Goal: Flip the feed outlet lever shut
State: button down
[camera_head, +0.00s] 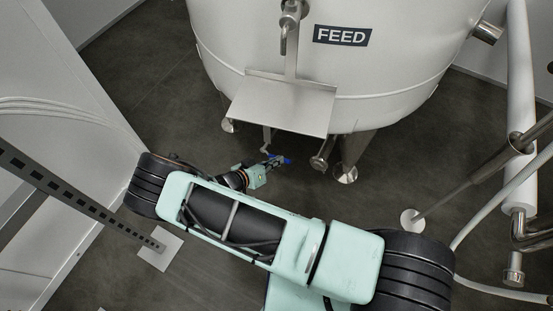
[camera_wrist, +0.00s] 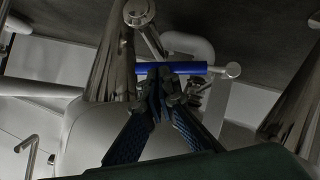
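The white tank marked FEED (camera_head: 342,36) stands at the top of the head view. Its outlet lever has a blue handle (camera_head: 284,160), low beneath the tank and its grey shelf. In the wrist view the blue handle (camera_wrist: 190,68) lies nearly level across the picture, in front of metal pipework. My gripper (camera_head: 262,170) is low under the tank, at the left end of the handle. In the wrist view my gripper's dark fingers (camera_wrist: 160,80) run up and converge, tips together, at the handle. Whether they touch it is unclear. The valve body is partly hidden by the fingers.
A grey shelf (camera_head: 283,104) juts out above the outlet. A tank leg (camera_head: 351,155) stands to the right. White pipework (camera_head: 520,90) and a hose run down the right side. A slotted upright (camera_head: 80,201) stands at the left. Dark floor lies beneath.

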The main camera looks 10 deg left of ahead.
jog(key=shift+s+d+f+b, duration=0.1)
jog(key=shift+d+f+b, duration=0.25)
jog(key=shift+f, duration=0.55)
